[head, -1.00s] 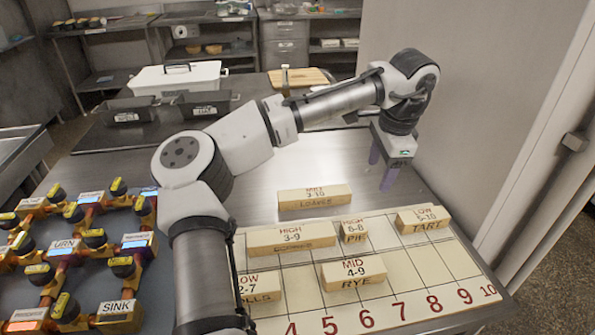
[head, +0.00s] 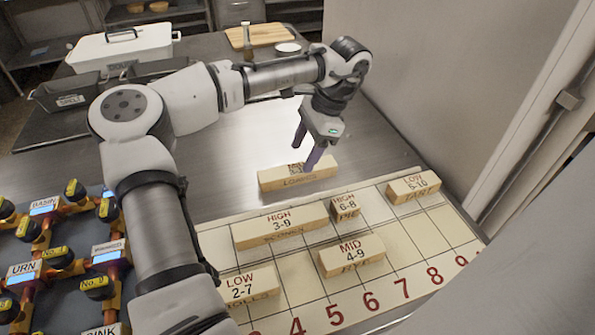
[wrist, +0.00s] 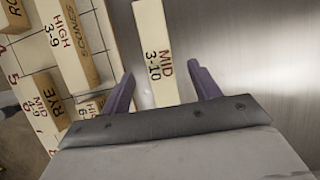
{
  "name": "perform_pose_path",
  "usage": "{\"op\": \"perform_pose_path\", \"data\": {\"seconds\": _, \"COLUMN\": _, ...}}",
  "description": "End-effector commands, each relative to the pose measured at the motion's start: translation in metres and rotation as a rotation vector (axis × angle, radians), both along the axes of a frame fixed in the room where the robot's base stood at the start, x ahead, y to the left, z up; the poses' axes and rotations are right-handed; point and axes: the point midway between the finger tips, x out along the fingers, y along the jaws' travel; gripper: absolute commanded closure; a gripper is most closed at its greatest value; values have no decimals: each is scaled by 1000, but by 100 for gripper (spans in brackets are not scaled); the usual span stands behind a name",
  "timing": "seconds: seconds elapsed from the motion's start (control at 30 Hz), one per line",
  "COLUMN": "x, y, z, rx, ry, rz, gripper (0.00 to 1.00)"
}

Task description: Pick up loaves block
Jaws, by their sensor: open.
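The loaves block (head: 278,178) is a long wooden block with red "MID" and black "3-10" on its pale top and "LOAVES" on its front side. It lies on the steel table just behind the numbered board. My gripper (head: 308,158) is open and empty, above the right part of the block in the head view. One finger covers part of the label. In the wrist view the loaves block (wrist: 157,50) lies beyond and between the two spread purple fingers (wrist: 165,88).
The numbered board (head: 415,250) holds the scones block (head: 280,225), pie block (head: 345,205), tart block (head: 413,187), rye block (head: 352,255) and rolls block (head: 250,287). A wall (head: 450,80) stands at the right. Pipework (head: 60,255) is at the left. Steel behind the block is clear.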

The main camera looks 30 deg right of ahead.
Motion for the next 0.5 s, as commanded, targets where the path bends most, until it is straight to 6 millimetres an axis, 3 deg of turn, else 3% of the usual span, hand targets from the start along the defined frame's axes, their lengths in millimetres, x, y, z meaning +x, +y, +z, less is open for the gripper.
{"op": "perform_pose_path", "data": {"seconds": 0.5, "x": 2, "y": 16, "z": -50, "rx": -1, "ry": 0, "rz": 1, "gripper": 38}}
